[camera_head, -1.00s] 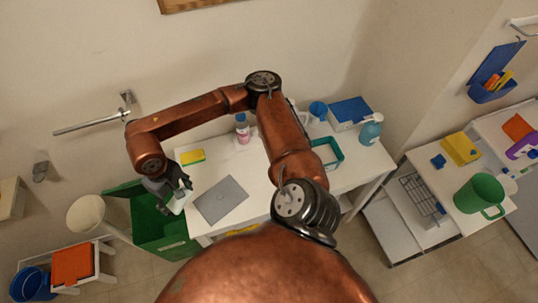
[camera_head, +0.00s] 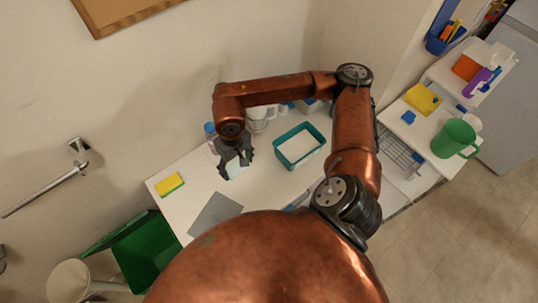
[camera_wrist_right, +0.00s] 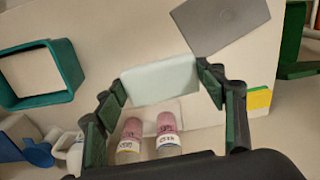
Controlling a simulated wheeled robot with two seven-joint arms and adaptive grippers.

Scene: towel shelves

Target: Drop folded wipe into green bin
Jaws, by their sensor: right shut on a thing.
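My right gripper (camera_head: 236,170) is shut on the folded wipe (camera_wrist_right: 160,80), a pale, nearly white rectangle. In the right wrist view the wipe spans between the two fingertips (camera_wrist_right: 162,87). In the head view only a small pale part of the wipe (camera_head: 235,169) shows below the fingers. The gripper is over the white table, beyond the grey mat (camera_head: 214,214). The green bin (camera_head: 148,245) stands on the floor at the table's left end, away from the gripper. Part of the bin (camera_wrist_right: 290,45) shows at the right in the wrist view. My left gripper is out of view.
A yellow-green sponge (camera_head: 170,184) lies near the table's left end. A teal tray (camera_head: 299,146) is right of the gripper. Pink-topped bottles (camera_wrist_right: 165,128) stand close below the wrist. A cream bucket (camera_head: 70,281) is left of the bin. A green pitcher (camera_head: 454,138) is far right.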

